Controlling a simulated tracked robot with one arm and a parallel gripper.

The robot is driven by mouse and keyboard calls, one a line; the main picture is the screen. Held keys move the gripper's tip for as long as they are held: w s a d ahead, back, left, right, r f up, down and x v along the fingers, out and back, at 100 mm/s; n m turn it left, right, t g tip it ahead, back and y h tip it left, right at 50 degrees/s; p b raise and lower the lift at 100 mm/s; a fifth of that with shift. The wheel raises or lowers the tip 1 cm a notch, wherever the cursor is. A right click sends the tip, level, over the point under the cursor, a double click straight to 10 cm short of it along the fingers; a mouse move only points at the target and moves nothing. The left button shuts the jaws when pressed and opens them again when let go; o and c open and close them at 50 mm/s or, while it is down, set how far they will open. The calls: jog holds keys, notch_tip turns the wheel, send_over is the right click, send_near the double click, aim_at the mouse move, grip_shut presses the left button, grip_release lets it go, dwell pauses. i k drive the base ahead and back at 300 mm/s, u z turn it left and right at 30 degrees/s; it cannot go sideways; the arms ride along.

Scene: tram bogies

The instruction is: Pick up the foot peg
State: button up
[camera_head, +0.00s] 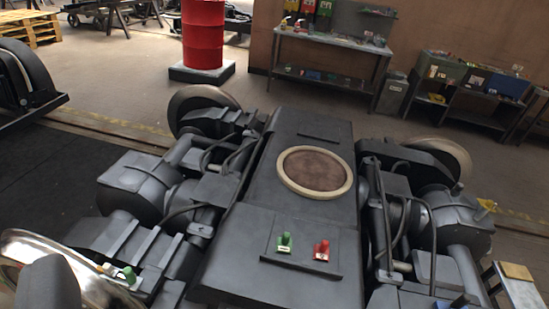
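A dark grey tram bogie (288,210) fills the lower middle of the view. On its flat near plate stand a small green piece (285,242) and, to its right, a small red piece (322,249), each with a label at its base. Another green piece (128,276) sits on the bogie's left side, and a yellow piece (485,207) sits on the right side. A bit of blue (463,300) shows at the bottom right edge. I cannot tell which of these, if any, is the foot peg. My gripper is not in view.
A round brown disc with a pale rim (315,171) lies on the bogie's middle. Behind are a red barrel (203,35), a workbench (331,55) and shelves with bins (470,88). A small stand (517,287) is at lower right. Floor between bogie and benches is clear.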

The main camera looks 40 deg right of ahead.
aim_at(321, 252)
jog(key=z, duration=0.5)
jog(key=i, duration=0.9)
jog(key=z, duration=0.55)
jog(key=k, duration=0.75)
jog(key=z, duration=0.25)
jog(key=i, duration=0.8)
jog(key=u, duration=0.1)
